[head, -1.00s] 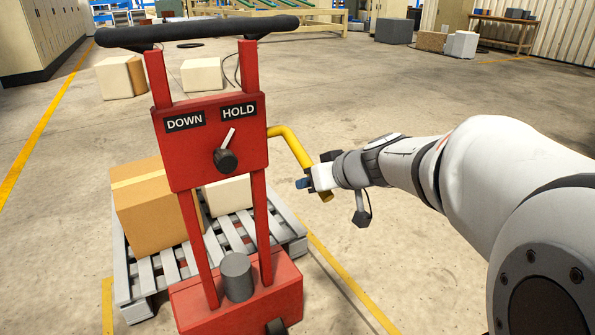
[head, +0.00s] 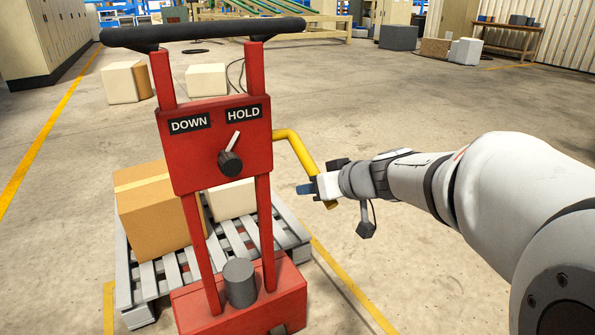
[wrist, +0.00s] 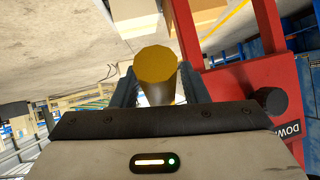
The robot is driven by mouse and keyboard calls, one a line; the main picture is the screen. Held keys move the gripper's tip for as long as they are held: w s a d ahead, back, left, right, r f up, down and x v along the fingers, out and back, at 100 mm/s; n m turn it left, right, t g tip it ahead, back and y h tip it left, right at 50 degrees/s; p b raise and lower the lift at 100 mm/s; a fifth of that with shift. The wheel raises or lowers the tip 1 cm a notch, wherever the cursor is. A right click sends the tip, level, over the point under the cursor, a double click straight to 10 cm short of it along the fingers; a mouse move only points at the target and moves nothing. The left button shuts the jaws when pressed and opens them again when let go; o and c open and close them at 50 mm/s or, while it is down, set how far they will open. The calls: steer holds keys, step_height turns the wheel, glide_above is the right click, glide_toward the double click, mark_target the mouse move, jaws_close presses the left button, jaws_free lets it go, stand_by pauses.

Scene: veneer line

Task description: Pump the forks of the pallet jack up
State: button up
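The red pallet jack (head: 215,150) stands at the picture's left centre, with a black grip bar (head: 205,32) on top. Its panel carries DOWN and HOLD labels. The selector knob (head: 231,163) has its pale pointer tilted up and right, toward HOLD. A yellow pump handle (head: 303,155) bends out from the right of the jack and down. My gripper (head: 308,189) is at the lower end of this handle. In the wrist view the handle's round end (wrist: 157,65) sits between my two fingers (wrist: 158,90), which look closed against its sides. The forks are hidden under the pallet.
A grey slatted pallet (head: 180,275) with a cardboard box (head: 155,215) and a white box (head: 232,199) is behind the jack. Two more boxes (head: 126,83) (head: 207,79) lie on the floor beyond. The floor right of the jack is mostly clear.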

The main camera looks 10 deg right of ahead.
steer(key=shift+o, duration=0.4)
steer(key=p+v, duration=0.2)
steer(key=v, duration=0.4)
steer(key=shift+s+d+r, duration=0.2)
steer(key=shift+s+d, duration=0.05)
steer(key=shift+s+d+r, duration=0.2)
steer(key=shift+s, duration=0.2)
